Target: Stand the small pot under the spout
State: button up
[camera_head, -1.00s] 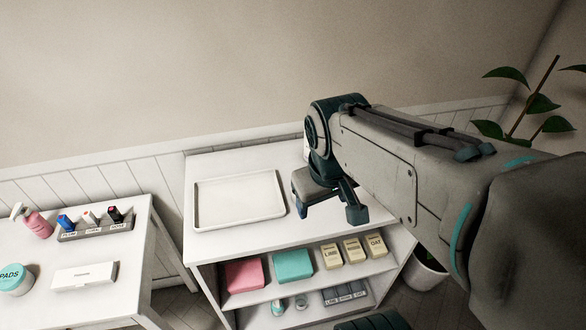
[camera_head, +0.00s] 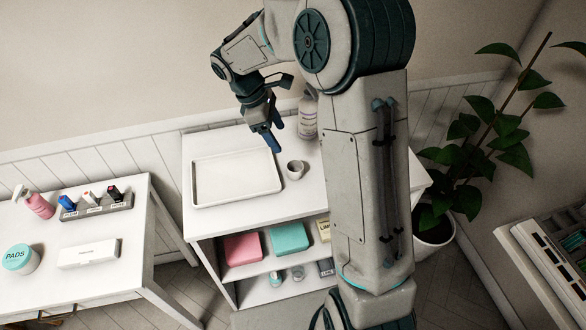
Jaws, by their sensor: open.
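The small pot (camera_head: 295,170), a little light grey cup, stands upright on the white shelf unit's top, just right of the white tray. A pale bottle (camera_head: 307,119) with a printed label stands behind and right of it, partly covered by my arm. My gripper (camera_head: 273,138) is open and empty, above the back of the top, up and left of the pot.
The white tray (camera_head: 196,182) lies empty on the left of the top. Boxes and small jars fill the shelves below. A potted plant (camera_head: 436,232) stands right.

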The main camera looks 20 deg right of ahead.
jog(key=p, duration=0.1)
send_over(294, 162)
jog(key=s+a, duration=0.1)
jog(key=a, duration=0.1)
jog(key=f, duration=0.7)
jog(key=shift+s+f, duration=0.2)
jog(key=shift+f, duration=0.05)
jog(key=shift+a+p+x, duration=0.1)
jog(key=shift+p+x, duration=0.3)
jog(key=shift+x, duration=1)
jog(key=shift+a+p+x, duration=0.15)
jog(key=shift+p+x, duration=0.25)
jog(key=shift+x, duration=0.95)
jog(key=shift+w+f, duration=0.1)
jog(key=c, duration=1.1)
jog(key=shift+r, duration=0.7)
notch_tip(294, 162, up, 3)
jog(key=shift+f+b, duration=0.15)
jog(key=shift+b, duration=0.5)
jog(key=s+d+r, duration=0.2)
jog(key=d, duration=0.1)
jog(key=s+d+r+b, duration=0.1)
jog(key=s+d+r, duration=0.1)
jog(key=d, duration=0.1)
jog(key=s+d+r+b, duration=0.1)
jog(key=s+d+r, duration=0.2)
